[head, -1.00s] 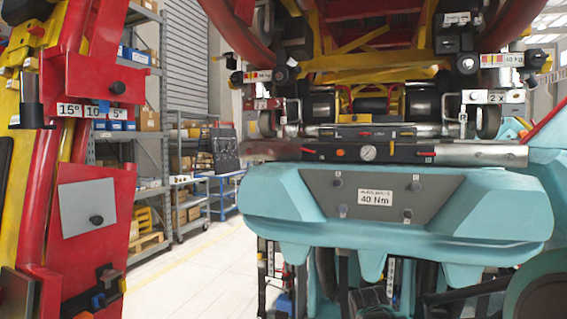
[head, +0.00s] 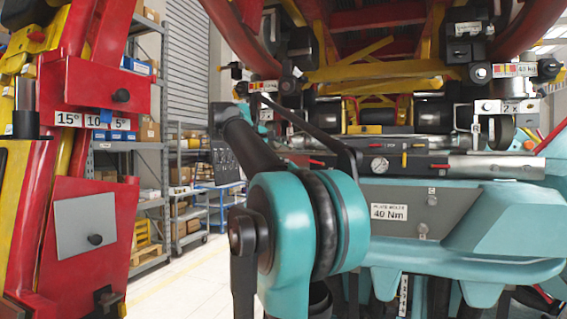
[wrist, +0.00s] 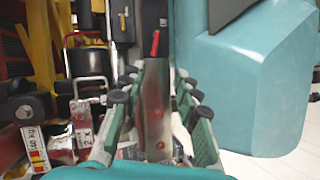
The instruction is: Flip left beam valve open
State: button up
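In the head view, a dark valve panel with a pressure gauge (head: 378,165) runs across the silver beam (head: 495,166). A red lever (head: 317,162) lies near its left part, and another red lever (head: 440,166) is at its right. My arm stands in front of the beam's left end and hides part of it. In the wrist view, my gripper (wrist: 158,75) is open, with green fingers and dark pads. A silver metal piece (wrist: 155,115) shows between the fingers; I cannot tell if they touch it. A red lever (wrist: 155,43) stands just beyond the fingertips.
The teal body below the beam carries a grey plate labelled 40 Nm (head: 388,211). A red and yellow frame (head: 75,180) stands at the left. Shelves (head: 185,170) stand behind, with clear floor before them. A large teal panel (wrist: 265,85) fills the wrist view's right.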

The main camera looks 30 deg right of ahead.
send_near(314, 162)
jog(key=x, duration=0.8)
jog(key=shift+d+f, duration=0.1)
jog(key=shift+d, duration=0.15)
grip_shut()
jog(key=shift+w, duration=0.1)
